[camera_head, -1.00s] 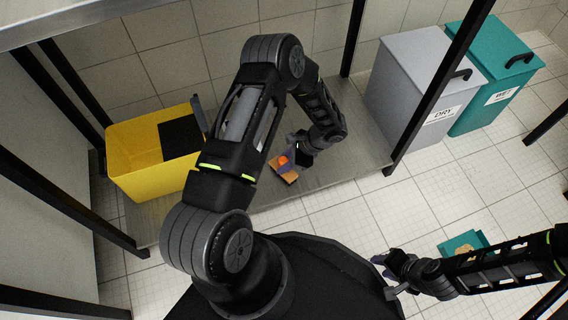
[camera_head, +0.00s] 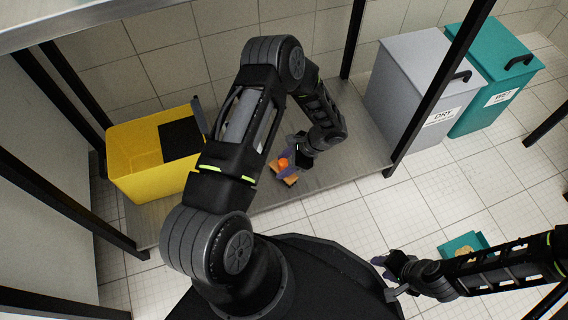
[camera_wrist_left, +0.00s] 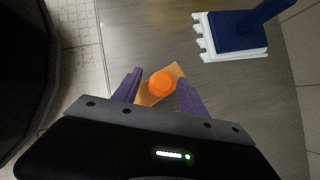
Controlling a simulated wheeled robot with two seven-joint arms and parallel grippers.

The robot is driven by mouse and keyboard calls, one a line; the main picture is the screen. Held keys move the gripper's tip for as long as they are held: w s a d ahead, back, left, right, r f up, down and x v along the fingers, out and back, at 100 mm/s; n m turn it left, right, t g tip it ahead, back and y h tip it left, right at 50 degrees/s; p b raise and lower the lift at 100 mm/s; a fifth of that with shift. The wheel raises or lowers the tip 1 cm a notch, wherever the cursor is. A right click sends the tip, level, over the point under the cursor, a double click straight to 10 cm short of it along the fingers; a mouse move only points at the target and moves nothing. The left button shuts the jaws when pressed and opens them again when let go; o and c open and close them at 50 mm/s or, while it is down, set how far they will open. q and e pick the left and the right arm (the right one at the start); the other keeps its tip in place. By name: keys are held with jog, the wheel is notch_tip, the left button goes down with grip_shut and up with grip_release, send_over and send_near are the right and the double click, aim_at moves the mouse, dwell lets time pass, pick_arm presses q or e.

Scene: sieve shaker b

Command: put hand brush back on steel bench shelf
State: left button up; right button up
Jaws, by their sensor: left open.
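A blue brush-like thing with white bristles (camera_wrist_left: 238,35) lies on the steel shelf (camera_head: 345,178) in the left wrist view, its handle running out at the top right; I take it to be the hand brush. In the head view it does not show clearly. A small tan block with a round orange knob (camera_wrist_left: 161,84) also lies on the shelf. My left gripper (camera_wrist_left: 158,78) is open, its purple fingers on either side of the block and apart from the brush. My right gripper (camera_head: 386,268) is low at the right, over the floor; its jaw opening is unclear.
A yellow bin (camera_head: 150,182) with a black panel stands on the shelf's left end. Grey DRY (camera_head: 405,90) and teal WET (camera_head: 495,85) bins stand right of the shelf. Black posts frame it. A teal thing (camera_head: 455,246) lies on the tiled floor near my right arm.

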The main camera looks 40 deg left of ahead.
pick_arm(q)
jog(key=p+v, duration=0.3)
jog(key=v, duration=0.9)
jog(key=shift+p, duration=0.35)
